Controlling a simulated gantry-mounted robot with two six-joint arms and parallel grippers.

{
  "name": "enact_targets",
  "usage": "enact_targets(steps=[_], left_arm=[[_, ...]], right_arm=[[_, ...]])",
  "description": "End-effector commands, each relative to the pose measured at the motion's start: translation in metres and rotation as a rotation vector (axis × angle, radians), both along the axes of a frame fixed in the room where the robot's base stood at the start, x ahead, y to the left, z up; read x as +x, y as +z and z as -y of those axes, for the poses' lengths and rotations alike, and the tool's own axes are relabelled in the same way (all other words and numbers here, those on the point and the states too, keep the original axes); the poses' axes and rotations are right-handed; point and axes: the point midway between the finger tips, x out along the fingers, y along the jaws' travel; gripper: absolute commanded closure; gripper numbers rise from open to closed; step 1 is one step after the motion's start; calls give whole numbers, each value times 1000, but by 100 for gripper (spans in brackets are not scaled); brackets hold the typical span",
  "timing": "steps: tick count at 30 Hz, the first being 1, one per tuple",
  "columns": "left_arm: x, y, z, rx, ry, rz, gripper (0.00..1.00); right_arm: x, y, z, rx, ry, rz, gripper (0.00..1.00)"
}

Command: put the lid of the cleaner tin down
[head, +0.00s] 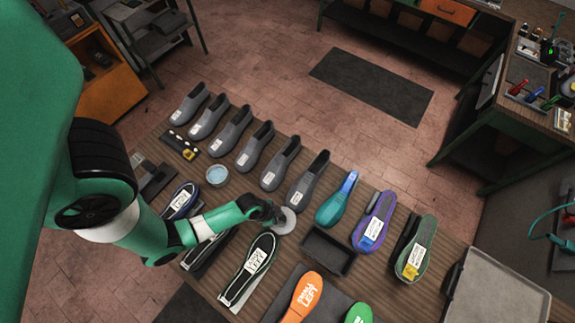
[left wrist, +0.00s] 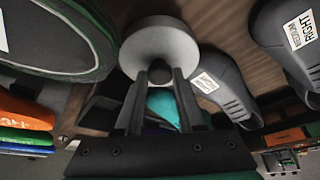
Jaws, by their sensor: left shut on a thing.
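The lid (head: 284,221) is a pale grey round disc with a small knob. My left gripper (head: 273,214) is shut on the lid's knob, near the middle of the wooden table. The left wrist view shows the lid (left wrist: 160,38) with its knob between the fingertips of my left gripper (left wrist: 160,76). I cannot tell whether the lid touches the table or hangs just above it. The cleaner tin (head: 216,175), round and open with pale blue content, stands to the left of the lid. My right gripper is not in view.
A row of grey shoes (head: 251,146) stands behind. A dark empty tray (head: 327,251) is just right of the lid, and a shoe marked LEFT (head: 250,270) is in front. Bare wood (head: 240,190) shows between tin and lid.

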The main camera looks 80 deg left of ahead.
Motion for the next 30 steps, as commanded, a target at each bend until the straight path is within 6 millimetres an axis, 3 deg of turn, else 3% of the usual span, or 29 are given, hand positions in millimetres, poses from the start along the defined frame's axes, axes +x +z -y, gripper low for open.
enact_targets(steps=[3, 6, 18, 19, 23, 24, 30], left_arm=[[0, -23, 0, -1, 1, -1, 93], [0, -34, 0, -1, 0, -1, 93], [1, -40, 0, 0, 0, 1, 93], [1, -39, 0, 0, 0, 0, 60], [0, -38, 0, 0, 0, 0, 36], [0, -38, 0, 0, 0, 0, 32], [0, -38, 0, 0, 0, 0, 32]], right_arm=[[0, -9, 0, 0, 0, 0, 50], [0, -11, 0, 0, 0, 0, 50], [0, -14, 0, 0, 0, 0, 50], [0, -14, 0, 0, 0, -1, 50], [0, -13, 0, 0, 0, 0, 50], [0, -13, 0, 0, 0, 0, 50], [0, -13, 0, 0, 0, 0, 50]])
